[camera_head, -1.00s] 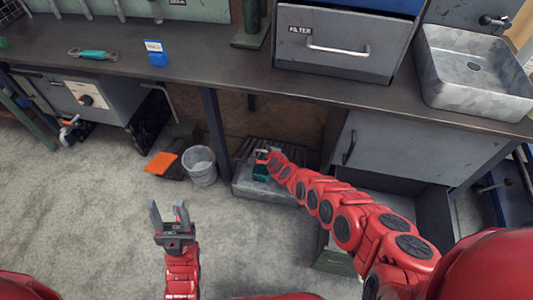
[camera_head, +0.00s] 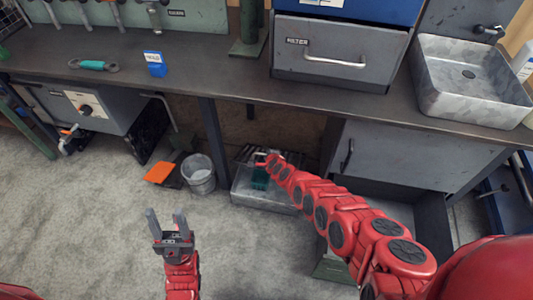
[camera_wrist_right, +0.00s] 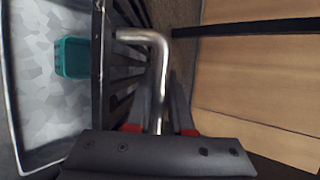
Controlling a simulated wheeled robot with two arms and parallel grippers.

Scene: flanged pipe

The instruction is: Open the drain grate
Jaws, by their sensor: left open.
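The drain grate (camera_head: 243,152) is a set of dark slats over a pale metal basin under the bench, tilted up at the basin's back. In the right wrist view the slatted grate (camera_wrist_right: 124,75) stands nearly edge-on beside the open basin (camera_wrist_right: 30,95). My left gripper (camera_head: 167,220) is open and empty above the floor.
A grey bucket (camera_head: 198,174) and an orange sheet (camera_head: 160,172) are left of the basin. A cabinet (camera_head: 410,150) is at right, with the bench (camera_head: 190,80) overhead. The floor in front is clear.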

